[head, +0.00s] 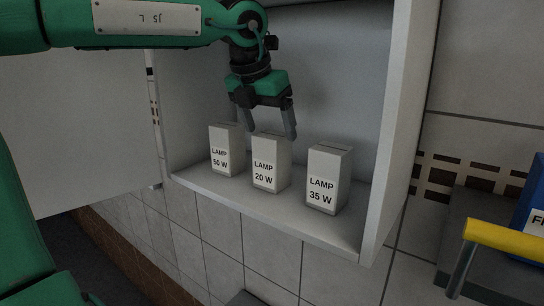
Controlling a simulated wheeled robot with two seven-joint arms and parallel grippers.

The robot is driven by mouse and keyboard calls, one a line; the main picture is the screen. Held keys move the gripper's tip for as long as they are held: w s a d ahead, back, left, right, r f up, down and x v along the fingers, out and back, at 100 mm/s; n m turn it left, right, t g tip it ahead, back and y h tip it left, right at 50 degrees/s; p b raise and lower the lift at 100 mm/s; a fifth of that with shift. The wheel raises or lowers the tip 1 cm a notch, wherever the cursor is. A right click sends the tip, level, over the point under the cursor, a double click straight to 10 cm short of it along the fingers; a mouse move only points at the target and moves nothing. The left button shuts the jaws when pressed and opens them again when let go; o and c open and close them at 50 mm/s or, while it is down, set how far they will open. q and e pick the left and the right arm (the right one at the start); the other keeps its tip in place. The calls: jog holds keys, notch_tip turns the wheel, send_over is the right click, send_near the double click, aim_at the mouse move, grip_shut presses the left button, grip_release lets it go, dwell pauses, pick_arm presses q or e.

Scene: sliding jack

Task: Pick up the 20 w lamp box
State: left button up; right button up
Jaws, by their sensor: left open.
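The 20 W lamp box (270,163) is a white upright carton labelled "LAMP 20 W". It stands in the middle of three similar boxes on the cabinet shelf (280,212). My left gripper (269,134) is open, fingers pointing down, at the top of the 20 W box. One finger shows at the box's left and the other at its right. I cannot tell whether they touch it. My right gripper is not in view.
The 50 W lamp box (226,152) stands close on the left and the 35 W lamp box (327,182) on the right. The cabinet's side wall (400,130) bounds the right. A yellow bar (505,240) and blue object (532,225) are at the far right.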

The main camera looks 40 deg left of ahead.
aim_at(272, 134)
pick_arm(q)
jog(key=p+x, duration=0.2)
jog(key=x, duration=0.2)
jog(key=shift+w+f, duration=0.25)
jog(key=shift+f, duration=0.05)
jog(key=shift+a+f, duration=0.1)
jog(key=shift+f, duration=0.15)
jog(key=shift+r, duration=0.1)
jog(key=c, duration=1.1)
jog(key=shift+c, duration=0.2)
